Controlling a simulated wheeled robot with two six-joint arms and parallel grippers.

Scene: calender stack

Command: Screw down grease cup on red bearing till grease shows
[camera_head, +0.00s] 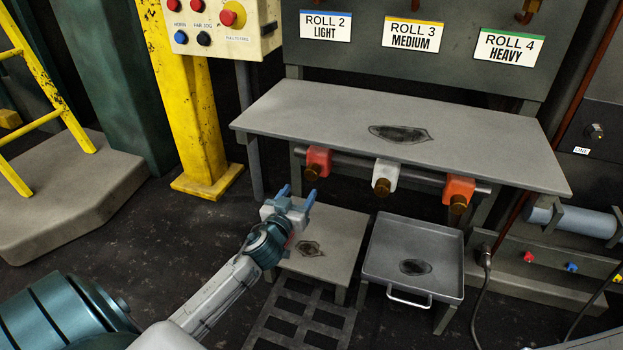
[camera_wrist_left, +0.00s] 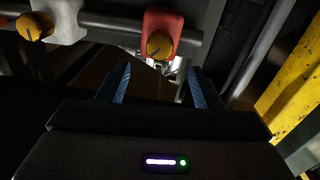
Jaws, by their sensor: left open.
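The red bearing (camera_head: 319,157) sits at the left end of a grey shaft under the bench top, with a brass grease cup (camera_head: 312,172) on its front. In the left wrist view the red bearing (camera_wrist_left: 163,24) and its brass cup (camera_wrist_left: 160,44) are just beyond the fingertips, near the top. My left gripper (camera_head: 298,192) is open and empty, below and a little left of the cup, apart from it in the head view. In the left wrist view its two blue fingers (camera_wrist_left: 160,80) stand apart below the cup. No grease can be made out. My right gripper is not in view.
A white bearing (camera_head: 385,175) and an orange bearing (camera_head: 459,189) share the shaft. The bench top (camera_head: 300,112) overhangs them. A low stand (camera_head: 340,222) and a tray with a handle (camera_head: 440,240) are below. A yellow post (camera_head: 190,110) stands left.

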